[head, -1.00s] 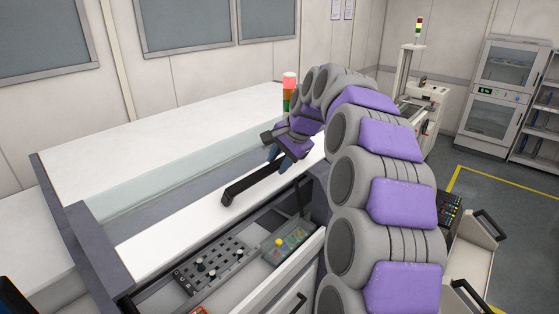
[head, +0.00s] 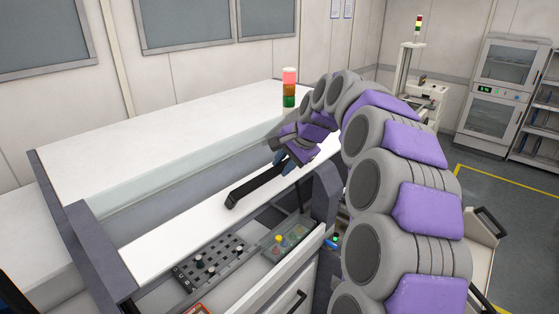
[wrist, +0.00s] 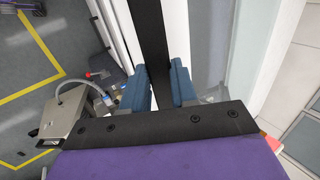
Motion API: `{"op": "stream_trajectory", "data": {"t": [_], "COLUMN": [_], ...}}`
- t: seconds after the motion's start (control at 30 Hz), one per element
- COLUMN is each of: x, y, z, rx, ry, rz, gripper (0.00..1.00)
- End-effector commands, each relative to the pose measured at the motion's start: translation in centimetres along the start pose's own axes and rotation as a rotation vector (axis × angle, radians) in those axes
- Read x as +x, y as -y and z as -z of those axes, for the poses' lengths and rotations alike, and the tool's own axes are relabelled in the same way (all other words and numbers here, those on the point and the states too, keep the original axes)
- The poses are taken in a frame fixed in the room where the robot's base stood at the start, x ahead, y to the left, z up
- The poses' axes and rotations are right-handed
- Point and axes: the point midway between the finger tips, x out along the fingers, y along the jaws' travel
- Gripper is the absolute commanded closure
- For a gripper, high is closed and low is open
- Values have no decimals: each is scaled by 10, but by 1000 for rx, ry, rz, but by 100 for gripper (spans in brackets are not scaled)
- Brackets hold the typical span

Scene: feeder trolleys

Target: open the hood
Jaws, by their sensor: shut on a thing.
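The hood (head: 190,228) is a long white panel on the front of the white machine. A black bar handle (head: 258,187) runs along it; the handle also crosses the top of the wrist view (wrist: 153,35). My gripper (head: 285,160) is at the far end of the handle. In the wrist view its two blue fingers (wrist: 158,84) stand on either side of the bar, shut on it. The grip itself is partly hidden in the head view by my wrist.
A red, orange and green signal tower (head: 289,88) stands behind my gripper. To the right are a grey cabinet (head: 492,92) and open floor with yellow lines.

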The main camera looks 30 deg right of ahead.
Motion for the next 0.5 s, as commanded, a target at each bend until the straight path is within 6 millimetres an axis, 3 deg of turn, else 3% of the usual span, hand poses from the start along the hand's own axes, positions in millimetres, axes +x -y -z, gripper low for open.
{"op": "stream_trajectory", "data": {"t": [0.03, 0.3, 0.5], "x": [10, 40, 52], "y": [-13, -54, -70], "z": [-1, -1, -2], "rx": [4, 4, 1], "ry": [3, 3, 2], "rz": [15, 106, 149], "gripper": [100, 100, 100]}}
